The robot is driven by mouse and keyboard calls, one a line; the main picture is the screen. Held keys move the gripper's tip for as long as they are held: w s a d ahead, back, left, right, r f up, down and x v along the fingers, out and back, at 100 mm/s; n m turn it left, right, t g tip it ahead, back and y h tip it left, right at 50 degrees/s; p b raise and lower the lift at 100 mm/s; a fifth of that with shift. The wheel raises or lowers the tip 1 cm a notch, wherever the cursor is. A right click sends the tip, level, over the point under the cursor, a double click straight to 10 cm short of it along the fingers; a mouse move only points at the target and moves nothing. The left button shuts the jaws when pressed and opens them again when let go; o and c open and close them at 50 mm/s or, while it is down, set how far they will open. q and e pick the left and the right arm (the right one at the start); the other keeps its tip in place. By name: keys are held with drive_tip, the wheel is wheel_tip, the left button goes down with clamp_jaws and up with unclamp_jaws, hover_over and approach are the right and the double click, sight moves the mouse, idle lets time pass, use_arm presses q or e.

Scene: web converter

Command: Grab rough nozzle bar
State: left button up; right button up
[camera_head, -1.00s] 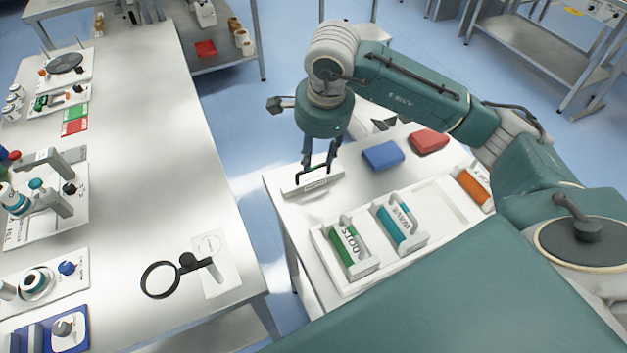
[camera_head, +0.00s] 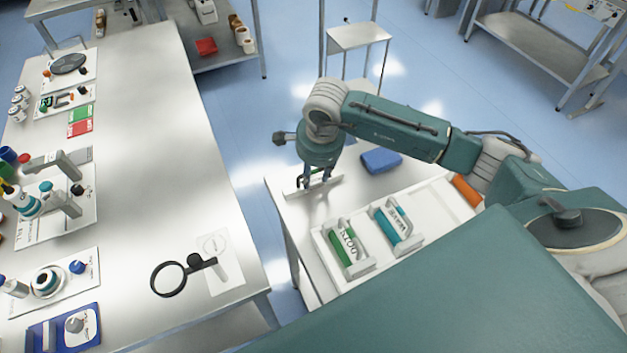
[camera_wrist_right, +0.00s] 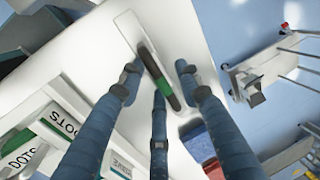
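A white flat piece with a dark handle (camera_head: 331,186) lies near the far left corner of the small table; I cannot read its label, so I cannot confirm it is the rough nozzle bar. The right wrist view shows its dark handle with a green part (camera_wrist_right: 156,72). My right gripper (camera_head: 317,181) is low over it. In the wrist view, its fingers (camera_wrist_right: 158,76) are spread on both sides of the handle, with gaps visible. My left gripper is not in view.
A white tray (camera_head: 375,268) holds a green DOTS bar (camera_head: 341,248), a teal bar (camera_head: 388,228) and an orange bar (camera_head: 466,190). A blue box (camera_head: 381,161) stands right of the gripper; a red box (camera_wrist_right: 215,160) shows in the wrist view. The long left table (camera_head: 165,130) has clear middle space.

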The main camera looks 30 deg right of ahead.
clamp_jaws()
drive_tip(key=shift+r, duration=0.15)
